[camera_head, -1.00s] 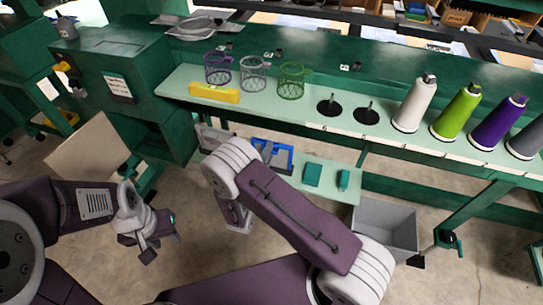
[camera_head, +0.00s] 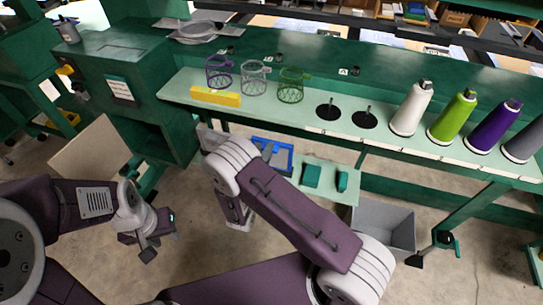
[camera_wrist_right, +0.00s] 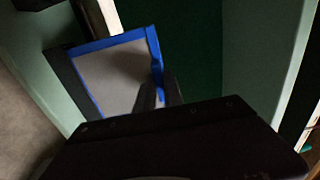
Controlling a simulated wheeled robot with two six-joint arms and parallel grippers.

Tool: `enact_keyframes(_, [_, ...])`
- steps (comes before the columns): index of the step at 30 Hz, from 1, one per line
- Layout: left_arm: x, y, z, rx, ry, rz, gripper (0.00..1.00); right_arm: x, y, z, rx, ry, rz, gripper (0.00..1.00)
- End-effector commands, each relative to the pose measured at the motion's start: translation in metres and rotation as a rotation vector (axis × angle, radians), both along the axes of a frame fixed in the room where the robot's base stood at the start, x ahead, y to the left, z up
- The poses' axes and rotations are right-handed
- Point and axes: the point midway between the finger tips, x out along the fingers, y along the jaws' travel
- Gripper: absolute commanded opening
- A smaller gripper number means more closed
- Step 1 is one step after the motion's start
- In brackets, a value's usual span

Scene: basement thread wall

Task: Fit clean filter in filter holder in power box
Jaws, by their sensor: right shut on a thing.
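In the right wrist view, a blue-edged frame with a grey panel (camera_wrist_right: 110,78), likely a filter, stands tilted in front of my right gripper (camera_wrist_right: 160,92). The gripper is shut on its near right edge. The power box (camera_head: 95,60) is the dark green cabinet at left; no filter holder is clearly visible. My left gripper (camera_head: 148,250) hangs away from the box, its jaw gap unclear.
The upper shelf (camera_head: 300,118) bears purple, grey and green mesh baskets, a yellow block (camera_head: 215,97) and several thread cones. Two teal blocks (camera_head: 312,175) lie on the lower shelf. A grey bin (camera_head: 385,228) stands on the floor. A beige panel (camera_head: 90,150) sticks out at left.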

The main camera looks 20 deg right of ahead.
Motion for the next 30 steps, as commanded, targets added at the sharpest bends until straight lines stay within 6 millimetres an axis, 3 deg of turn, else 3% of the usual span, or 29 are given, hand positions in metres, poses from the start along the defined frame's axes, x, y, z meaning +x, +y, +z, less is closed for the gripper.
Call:
enact_keyframes(11, [0.000, 0.000, 0.026, 0.000, 0.000, 0.000, 0.36, 0.000, 0.000, 0.027, -0.001, -0.001, 0.000, 0.00])
enact_keyframes(21, [0.000, 0.000, 0.026, 0.000, 0.000, 0.000, 0.36, -0.001, 0.001, 0.026, 0.000, 0.000, 0.001, 0.00])
enact_keyframes(30, [0.000, 0.000, 0.034, 0.000, 0.000, 0.000, 0.36, -0.029, 0.021, 0.027, -0.002, 0.001, 0.004, 0.00])
